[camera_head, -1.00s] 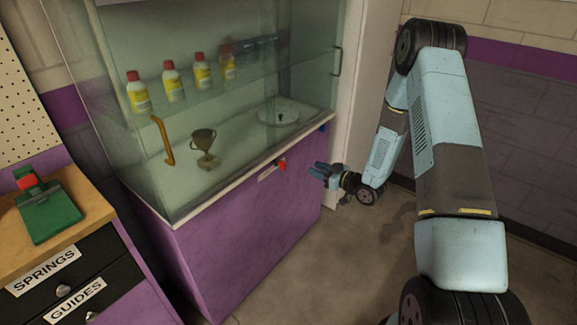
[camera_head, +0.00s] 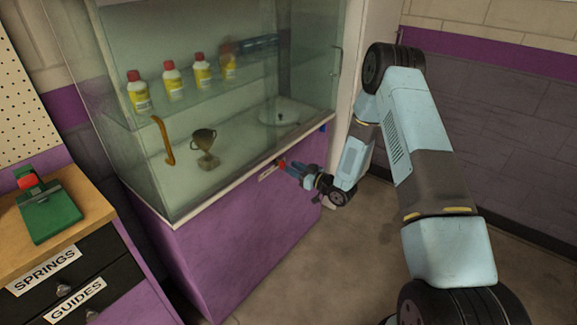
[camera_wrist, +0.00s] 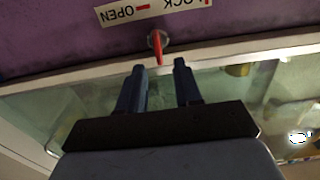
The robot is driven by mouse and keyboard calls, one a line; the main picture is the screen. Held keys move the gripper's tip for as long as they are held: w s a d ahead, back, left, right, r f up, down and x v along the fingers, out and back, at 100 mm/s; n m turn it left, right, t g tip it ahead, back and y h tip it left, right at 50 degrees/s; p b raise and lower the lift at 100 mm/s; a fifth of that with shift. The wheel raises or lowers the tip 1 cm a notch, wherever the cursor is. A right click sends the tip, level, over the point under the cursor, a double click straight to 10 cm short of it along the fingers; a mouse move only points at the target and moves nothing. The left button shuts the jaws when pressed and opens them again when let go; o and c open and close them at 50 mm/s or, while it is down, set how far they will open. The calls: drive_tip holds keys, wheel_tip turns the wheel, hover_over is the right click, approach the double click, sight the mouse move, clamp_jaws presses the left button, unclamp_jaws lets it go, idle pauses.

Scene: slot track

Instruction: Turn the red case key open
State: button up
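The red case key (camera_head: 281,164) sits on the purple front of the display case, just under the glass. In the wrist view the red key (camera_wrist: 157,45) stands out from a round metal lock, beside a white label (camera_wrist: 150,8) reading LOCK and OPEN, seen upside down. My gripper (camera_head: 289,168) is right at the key in the head view. In the wrist view my gripper (camera_wrist: 158,68) has its two blue fingers apart, with the key just beyond the tips, in line with the gap. Whether a finger touches the key is not clear.
The glass display case (camera_head: 130,165) holds several bottles, a trophy cup (camera_head: 204,147) and a curved orange item (camera_head: 164,140). A small blue item (camera_head: 323,128) is at the case's right edge. A drawer cabinet (camera_head: 110,262) stands at left. The floor before the case is clear.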

sight(282, 165)
drive_tip(key=shift+x, duration=1.95)
clamp_jaws()
